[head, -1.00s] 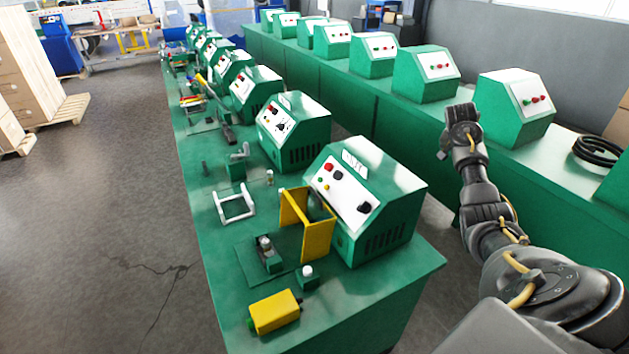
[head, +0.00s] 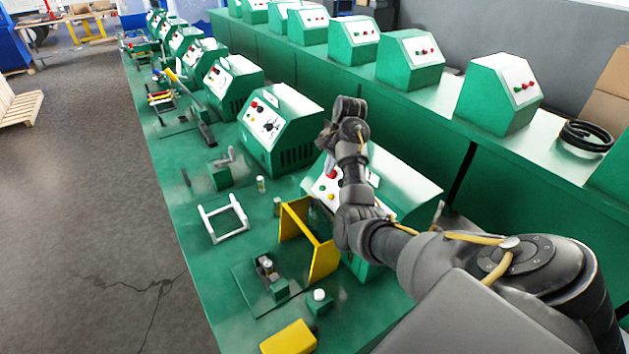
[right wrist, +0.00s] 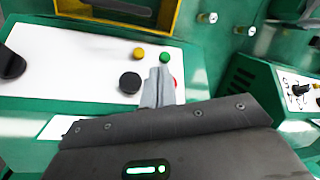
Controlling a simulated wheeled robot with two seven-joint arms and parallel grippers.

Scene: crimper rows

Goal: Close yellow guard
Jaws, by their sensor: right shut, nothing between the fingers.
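The yellow guard (head: 322,262) stands upright on the green bench beside the nearest green control box, with its panels apart like an open frame. Part of its yellow frame (right wrist: 75,8) shows at the top of the right wrist view. My right gripper (right wrist: 158,85) is shut and empty over the white control panel (right wrist: 60,65), close to a red button that its fingers partly cover. In the head view my right arm hides part of this box, and the fingertips are hard to make out. My left gripper is not in view.
A small vise-like fixture (head: 268,272) and a white-topped post (head: 319,296) stand near the guard. A yellow block (head: 289,338) lies at the front, and a white frame (head: 224,219) lies left. More green boxes (head: 275,130) line the bench behind.

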